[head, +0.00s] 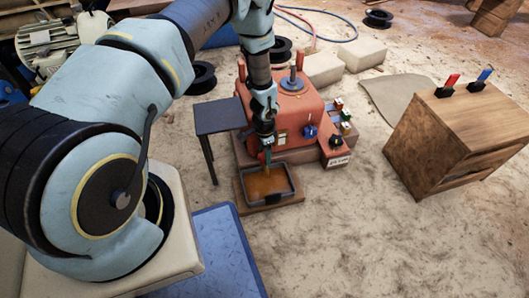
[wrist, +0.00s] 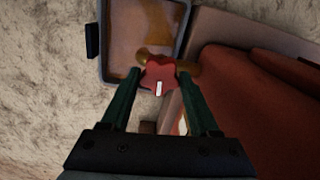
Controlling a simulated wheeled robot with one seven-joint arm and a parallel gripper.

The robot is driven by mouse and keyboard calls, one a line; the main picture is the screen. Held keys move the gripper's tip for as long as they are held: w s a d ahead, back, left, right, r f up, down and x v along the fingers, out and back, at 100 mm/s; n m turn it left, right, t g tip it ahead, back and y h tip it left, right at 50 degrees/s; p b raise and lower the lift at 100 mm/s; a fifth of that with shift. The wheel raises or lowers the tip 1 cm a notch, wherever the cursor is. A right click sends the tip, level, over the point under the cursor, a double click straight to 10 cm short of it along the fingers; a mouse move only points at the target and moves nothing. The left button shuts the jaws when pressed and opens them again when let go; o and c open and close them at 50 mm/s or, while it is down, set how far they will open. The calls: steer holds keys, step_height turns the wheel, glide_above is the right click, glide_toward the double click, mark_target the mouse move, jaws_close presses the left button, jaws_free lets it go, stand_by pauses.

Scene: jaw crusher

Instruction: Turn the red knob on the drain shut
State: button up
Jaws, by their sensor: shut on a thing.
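The red knob (wrist: 158,75) sits on a brass-coloured drain (wrist: 188,67) in the wrist view, with a white mark on its face. My gripper (wrist: 160,88) has one green finger on each side of the knob and is shut on it. In the head view my gripper (head: 265,155) reaches down at the front of the red jaw crusher (head: 295,105). The knob is mostly hidden there by the fingers. A grey tray (head: 243,191) holding brownish liquid lies below the drain; its rim also shows in the wrist view (wrist: 103,40).
A dark side table (head: 218,115) stands left of the crusher. A wooden cabinet (head: 440,150) with red and blue handled items stands far right.

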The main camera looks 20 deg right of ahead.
steer(key=shift+m, duration=0.6)
steer(key=o, duration=1.4)
step_height(320, 180, up, 11)
steer(key=p, duration=0.2)
steer(key=shift+f+p, duration=0.1)
steer(key=shift+p, duration=0.25)
